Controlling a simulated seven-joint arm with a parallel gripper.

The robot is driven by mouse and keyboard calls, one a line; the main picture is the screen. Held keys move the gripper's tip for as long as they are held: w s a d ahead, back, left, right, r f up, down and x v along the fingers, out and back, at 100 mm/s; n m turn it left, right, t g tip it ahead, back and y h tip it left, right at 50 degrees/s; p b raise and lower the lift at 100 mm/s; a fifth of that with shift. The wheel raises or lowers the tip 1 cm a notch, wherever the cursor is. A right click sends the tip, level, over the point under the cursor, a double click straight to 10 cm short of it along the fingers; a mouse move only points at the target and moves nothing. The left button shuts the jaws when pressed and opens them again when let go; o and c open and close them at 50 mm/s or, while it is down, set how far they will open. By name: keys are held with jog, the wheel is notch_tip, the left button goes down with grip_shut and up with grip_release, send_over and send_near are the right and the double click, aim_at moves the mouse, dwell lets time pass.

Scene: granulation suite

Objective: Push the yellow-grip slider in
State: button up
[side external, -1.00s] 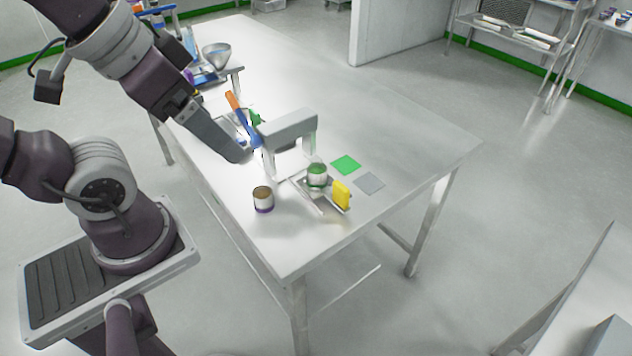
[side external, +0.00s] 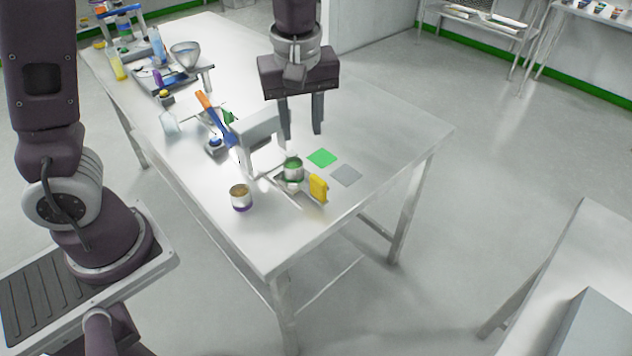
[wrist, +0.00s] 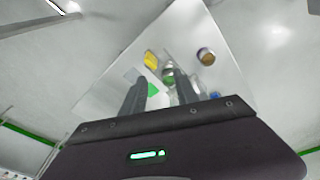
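The slider's yellow grip (side external: 318,188) stands at the near right end of a flat metal slide (side external: 296,195) on the table. A jar with a green band (side external: 292,170) sits on the slide, beside a white arch-shaped frame (side external: 262,137). The yellow grip also shows in the wrist view (wrist: 151,60), beyond the fingers. My gripper (side external: 302,136) points down above the table, behind the arch and grip in the side view. Its two fingers are apart with nothing between them, and it touches neither the grip nor the slide.
A jar with a purple base (side external: 241,197) stands left of the slide. A green square (side external: 321,158) and a grey square (side external: 346,175) lie flat to its right. A blue-and-orange tool (side external: 212,116) leans left of the arch. The table's right part is clear.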

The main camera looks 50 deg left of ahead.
aim_at(320, 180)
jog(key=w+f+n+y, duration=0.1)
jog(key=w+f, duration=0.1)
jog(key=f, duration=0.2)
jog(key=w+f+n+y, duration=0.1)
jog(key=w+f+n, duration=0.1)
jog(key=f, duration=0.3)
jog(key=w+f+n+g+y, duration=0.1)
jog(key=w+f+n, duration=0.1)
jog(key=f, duration=0.3)
jog(key=shift+w+d, duration=0.1)
jog(key=shift+w, duration=0.05)
jog(key=shift+n, duration=0.3)
jog(key=x, duration=0.7)
jog(key=shift+f, duration=0.2)
grip_shut()
jog(key=shift+r, duration=0.1)
